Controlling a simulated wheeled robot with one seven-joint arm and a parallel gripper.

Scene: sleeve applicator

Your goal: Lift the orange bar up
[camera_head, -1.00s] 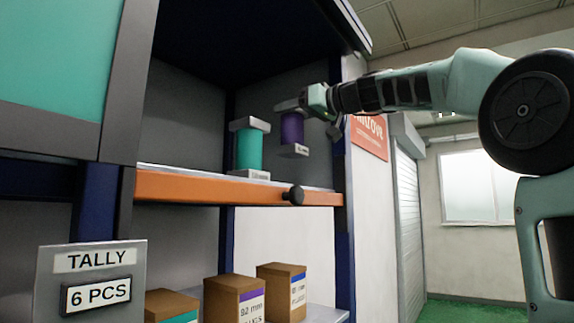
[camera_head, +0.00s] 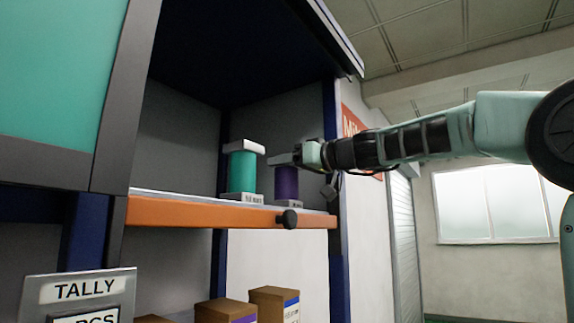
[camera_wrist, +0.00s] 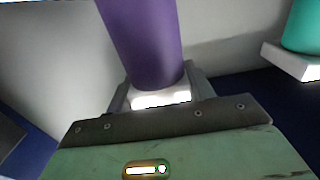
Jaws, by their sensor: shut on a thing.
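The orange bar (camera_head: 205,213) runs along the front edge of the shelf in the head view, level, with a black knob (camera_head: 287,219) near its right end. My gripper (camera_head: 298,157) is above and behind the bar's right part, apart from it. It is shut on the pale end plate of a purple cylinder (camera_head: 287,183), which stands upright under the gripper. The cylinder's lower plate (camera_head: 289,203) is at shelf level; I cannot tell whether it touches. In the wrist view the purple cylinder (camera_wrist: 145,45) rises from a white end between the fingers (camera_wrist: 160,95).
A teal cylinder (camera_head: 242,172) with pale end plates stands on the shelf left of the purple one. It also shows in the wrist view (camera_wrist: 304,25). Boxes (camera_head: 225,310) sit on a lower shelf. A TALLY sign (camera_head: 80,290) is at lower left.

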